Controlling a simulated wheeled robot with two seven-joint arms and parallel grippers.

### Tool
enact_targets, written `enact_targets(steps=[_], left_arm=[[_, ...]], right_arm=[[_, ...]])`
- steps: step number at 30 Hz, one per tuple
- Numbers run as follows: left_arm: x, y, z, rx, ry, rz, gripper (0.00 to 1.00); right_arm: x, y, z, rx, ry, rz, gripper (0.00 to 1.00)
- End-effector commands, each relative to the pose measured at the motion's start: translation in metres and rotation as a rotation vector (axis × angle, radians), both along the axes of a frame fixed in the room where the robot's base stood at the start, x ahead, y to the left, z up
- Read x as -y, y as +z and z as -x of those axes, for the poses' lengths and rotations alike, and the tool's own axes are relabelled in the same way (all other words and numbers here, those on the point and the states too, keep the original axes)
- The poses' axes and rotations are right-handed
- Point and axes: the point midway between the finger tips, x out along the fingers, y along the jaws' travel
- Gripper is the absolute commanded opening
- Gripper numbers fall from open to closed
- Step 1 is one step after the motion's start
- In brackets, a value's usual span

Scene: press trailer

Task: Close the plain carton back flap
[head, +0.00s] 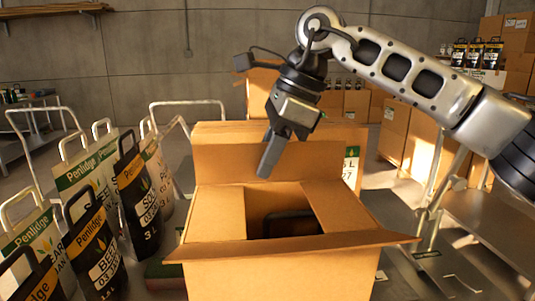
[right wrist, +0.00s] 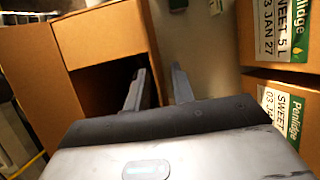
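The plain carton (head: 280,275) stands open in the lower middle of the head view. Its back flap (head: 230,163) stands up at the rear. The left flap (head: 217,213) and right flap (head: 340,207) lie folded inward, and the front flap (head: 300,246) leans outward. A dark item (head: 291,223) shows inside. My right gripper (head: 267,160) points down at the back flap, overlapping its upper part. The right wrist view shows its fingers (right wrist: 158,88) apart, with the carton (right wrist: 105,35) to their left. Contact with the flap is unclear. My left gripper is out of view.
Labelled bags (head: 95,245) with handles crowd the left side. Another carton (head: 350,170) with a green label stands behind the plain one; labelled cartons (right wrist: 285,30) also show at right in the wrist view. A trolley handle (head: 190,104) rises behind left.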

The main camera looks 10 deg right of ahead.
Motion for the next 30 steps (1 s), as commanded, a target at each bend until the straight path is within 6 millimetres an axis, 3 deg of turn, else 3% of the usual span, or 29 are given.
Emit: enact_targets(steps=[1,3,17,24,30], left_arm=[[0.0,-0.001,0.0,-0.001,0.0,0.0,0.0],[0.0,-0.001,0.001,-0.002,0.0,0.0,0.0],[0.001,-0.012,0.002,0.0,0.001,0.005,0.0],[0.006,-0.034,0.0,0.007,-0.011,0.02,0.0],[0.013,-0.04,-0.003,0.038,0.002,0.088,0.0]], right_arm=[[0.0,0.0,0.0,0.0,0.0,0.0,0.19],[0.0,0.0,0.0,0.0,0.0,0.0,0.0],[0.0,-0.004,0.003,0.057,0.002,0.001,0.0],[0.0,-0.009,0.01,0.212,0.003,0.001,0.0],[0.0,-0.012,0.017,0.364,0.001,0.001,0.0]])
